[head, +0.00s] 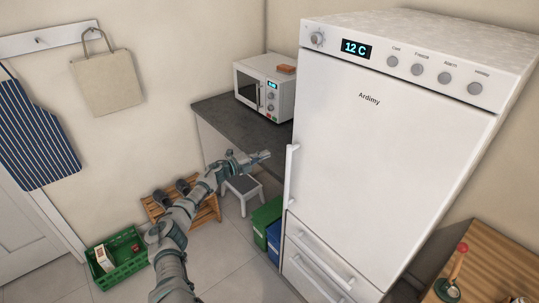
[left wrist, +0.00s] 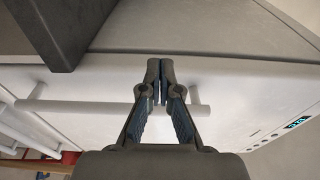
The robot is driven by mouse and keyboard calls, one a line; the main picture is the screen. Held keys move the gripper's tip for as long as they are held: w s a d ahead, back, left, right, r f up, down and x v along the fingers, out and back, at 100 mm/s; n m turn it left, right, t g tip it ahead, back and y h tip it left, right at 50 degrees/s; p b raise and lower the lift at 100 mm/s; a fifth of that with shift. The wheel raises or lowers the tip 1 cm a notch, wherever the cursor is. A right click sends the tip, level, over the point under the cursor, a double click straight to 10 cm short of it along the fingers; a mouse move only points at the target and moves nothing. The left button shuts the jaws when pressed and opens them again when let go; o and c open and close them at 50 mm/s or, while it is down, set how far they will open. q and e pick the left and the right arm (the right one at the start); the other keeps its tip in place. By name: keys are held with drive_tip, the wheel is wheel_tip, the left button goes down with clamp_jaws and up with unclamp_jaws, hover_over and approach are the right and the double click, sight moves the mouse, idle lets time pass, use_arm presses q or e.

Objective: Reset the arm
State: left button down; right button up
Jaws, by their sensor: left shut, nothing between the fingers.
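My left arm reaches up from the bottom of the head view, and its gripper (head: 258,157) is extended to the left of the fridge handle (head: 291,175). In the left wrist view the two fingers (left wrist: 160,68) are together with nothing between them. Behind them the long fridge handle (left wrist: 80,106) runs across the white door. Whether the fingers touch the handle or door cannot be told. My right gripper is in neither view.
A tall white fridge (head: 390,140) with its door shut stands at the right. A dark counter (head: 225,110) carries a microwave (head: 262,90). A white step stool (head: 242,188), a green bin (head: 264,222) and a green crate (head: 120,262) stand on the floor.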

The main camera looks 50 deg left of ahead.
use_arm(q)
drive_tip(key=s+d+f+n+g+y, duration=0.2)
drive_tip(key=s+d+f+n, duration=0.3)
drive_tip(key=f, duration=0.9)
drive_tip(key=s+d+f+n+g+y, duration=0.15)
drive_tip(key=d+f, duration=0.45)
drive_tip(key=f, duration=0.8)
drive_tip(key=s+d+f+n+g+y, duration=0.1)
drive_tip(key=s+d+f+n+g, duration=0.35)
drive_tip(key=f, duration=0.95)
drive_tip(key=s+d+f+n+g, duration=0.2)
drive_tip(key=s+d+f, duration=0.4)
drive_tip(key=s+d, duration=0.4)
drive_tip(key=s+d+f+n+g+h, duration=0.1)
drive_tip(key=s+d+f+n+g, duration=0.1)
drive_tip(key=s+d+f, duration=0.4)
drive_tip(key=s+d+f+n+g+h, duration=0.1)
drive_tip(key=s+d+f+g, duration=0.3)
drive_tip(key=s+d, duration=1.1)
drive_tip(key=shift+s+d+f+n, duration=0.25)
drive_tip(key=shift+d+f+n, duration=0.2)
drive_tip(key=shift+f+n, duration=0.6)
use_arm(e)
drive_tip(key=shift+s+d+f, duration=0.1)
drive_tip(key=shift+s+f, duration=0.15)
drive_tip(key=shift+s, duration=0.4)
